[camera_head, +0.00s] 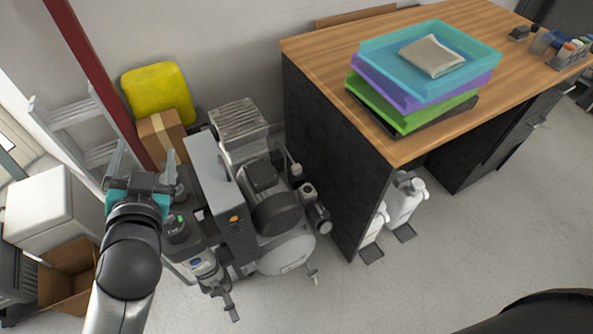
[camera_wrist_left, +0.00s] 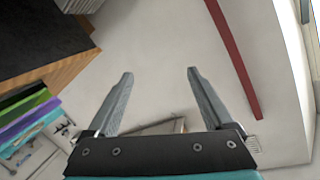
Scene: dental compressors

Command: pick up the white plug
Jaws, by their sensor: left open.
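I cannot make out a white plug in either view. My left gripper (camera_head: 144,162) is raised at the left of the head view, in front of the grey wall and beside the compressors. It is open, with two grey fingers spread apart and nothing between them. In the left wrist view the same open gripper (camera_wrist_left: 160,73) has only pale wall behind its fingertips. My right gripper is in neither view.
Compressors (camera_head: 275,215) stand on the floor right of my left gripper. A wooden-topped desk (camera_head: 320,60) carries stacked trays (camera_head: 480,50). A red post (camera_head: 95,75), a yellow container (camera_head: 158,92), a cardboard box (camera_head: 68,275) and a white box (camera_head: 40,205) crowd the left. Open floor lies at front right.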

